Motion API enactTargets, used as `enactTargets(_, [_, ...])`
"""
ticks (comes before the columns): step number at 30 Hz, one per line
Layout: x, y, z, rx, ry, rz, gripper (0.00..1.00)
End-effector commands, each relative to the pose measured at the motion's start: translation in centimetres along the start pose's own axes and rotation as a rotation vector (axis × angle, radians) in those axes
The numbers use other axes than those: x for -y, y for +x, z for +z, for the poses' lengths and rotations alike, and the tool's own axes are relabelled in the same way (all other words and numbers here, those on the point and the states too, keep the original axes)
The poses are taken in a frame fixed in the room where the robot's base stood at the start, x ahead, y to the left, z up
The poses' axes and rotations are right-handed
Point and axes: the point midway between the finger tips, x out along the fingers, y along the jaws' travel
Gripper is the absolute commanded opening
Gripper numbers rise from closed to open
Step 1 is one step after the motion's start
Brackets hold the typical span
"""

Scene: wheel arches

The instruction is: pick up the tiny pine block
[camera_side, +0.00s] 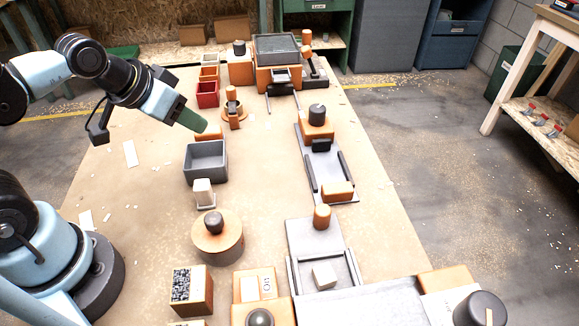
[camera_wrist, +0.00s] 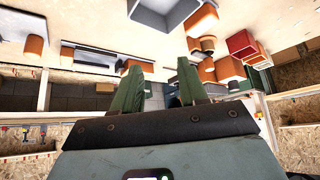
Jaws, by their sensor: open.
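My gripper (camera_side: 192,121) has green fingers and hangs high over the left part of the table, above and behind the grey open bin (camera_side: 206,160). In the wrist view the two fingers of my gripper (camera_wrist: 159,75) stand apart with nothing between them. A small pale block (camera_side: 325,275) lies in a grey channel near the front right, well away from my gripper. Another small pale piece (camera_side: 204,193) stands just in front of the grey bin. I cannot tell which of the two is the pine block. Neither is clear in the wrist view.
A round orange piece with a dark knob (camera_side: 217,235) stands mid-front. A grey track (camera_side: 325,170) with orange blocks runs along the right. Red boxes (camera_side: 207,95) and an orange stand stand at the back. The centre strip of the table is clear.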

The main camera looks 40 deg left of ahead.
Motion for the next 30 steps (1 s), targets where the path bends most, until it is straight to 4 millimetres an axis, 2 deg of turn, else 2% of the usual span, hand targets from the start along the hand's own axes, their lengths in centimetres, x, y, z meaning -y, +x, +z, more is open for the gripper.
enactTargets(5, [-2.7, -0.1, -1.2, 0.055, 0.049, 0.049, 0.43])
enactTargets(9, [-7.4, -0.3, -2.5, 0.156, 0.13, 0.115, 0.43])
enactTargets(15, [-15.2, -0.5, -3.0, 0.313, 0.267, 0.182, 0.43])
enactTargets(20, [-21.8, -0.9, -1.9, 0.432, 0.388, 0.206, 0.43])
enactTargets(24, [-26.9, -1.4, 0.1, 0.518, 0.487, 0.205, 0.43])
enactTargets(27, [-29.5, -1.8, 1.4, 0.561, 0.54, 0.199, 0.43])
enactTargets(30, [-31.0, -2.0, 2.4, 0.587, 0.574, 0.192, 0.43])
